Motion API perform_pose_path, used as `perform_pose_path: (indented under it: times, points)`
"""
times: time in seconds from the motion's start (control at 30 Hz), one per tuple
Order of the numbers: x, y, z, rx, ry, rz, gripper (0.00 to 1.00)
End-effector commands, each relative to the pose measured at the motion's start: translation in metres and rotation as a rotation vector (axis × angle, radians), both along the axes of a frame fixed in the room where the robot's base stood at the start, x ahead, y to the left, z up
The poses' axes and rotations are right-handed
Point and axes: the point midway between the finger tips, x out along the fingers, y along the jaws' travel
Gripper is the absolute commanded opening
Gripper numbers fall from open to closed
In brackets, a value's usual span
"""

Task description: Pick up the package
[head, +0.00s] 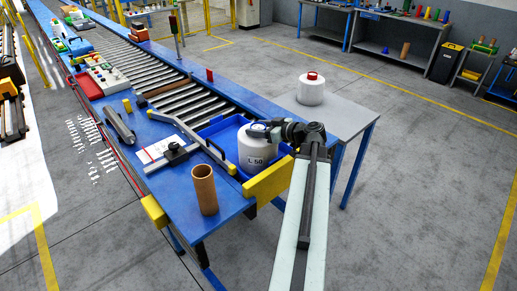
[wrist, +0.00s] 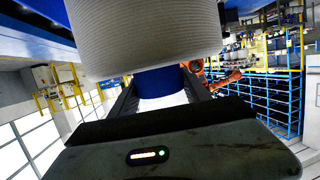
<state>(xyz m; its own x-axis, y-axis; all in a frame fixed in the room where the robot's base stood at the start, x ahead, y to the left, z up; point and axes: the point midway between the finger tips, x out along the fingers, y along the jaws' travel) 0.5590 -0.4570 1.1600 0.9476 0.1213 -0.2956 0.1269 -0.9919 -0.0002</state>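A white yarn package (head: 256,153) with dark "L 50" lettering stands upright in the blue tray at the near end of the conveyor. My gripper (head: 258,130) is at its top in the head view and hides part of that end. In the wrist view the wound white yarn (wrist: 145,38) fills the upper middle, with a blue core tube (wrist: 160,83) sticking out of it. The fingers of my gripper (wrist: 160,88) lie on either side of this tube. I cannot tell whether they press on it or stand slightly apart.
A second white package (head: 311,92) with a red top stands on a grey side table (head: 345,118). The blue tray (head: 222,128) has low walls. A brown cardboard tube (head: 204,190) and a white sheet (head: 160,148) are on the blue bench. Open floor lies right.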

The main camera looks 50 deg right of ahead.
Motion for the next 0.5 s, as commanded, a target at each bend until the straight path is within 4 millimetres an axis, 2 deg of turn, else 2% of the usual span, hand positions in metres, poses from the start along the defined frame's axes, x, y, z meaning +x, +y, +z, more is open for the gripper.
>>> perform_pose_path:
  times: [0.03,0.1,0.13,0.5]
  points:
    - [-0.0001,0.0,0.0,0.0,0.0,0.0,0.22]
    - [-0.0002,-0.0001,0.0,0.0,0.0,0.0,0.03]
    - [-0.0003,-0.0001,0.0,0.0,0.0,0.0,0.0]
    - [-0.0004,-0.0007,0.0057,0.001,-0.003,-0.001,0.0]
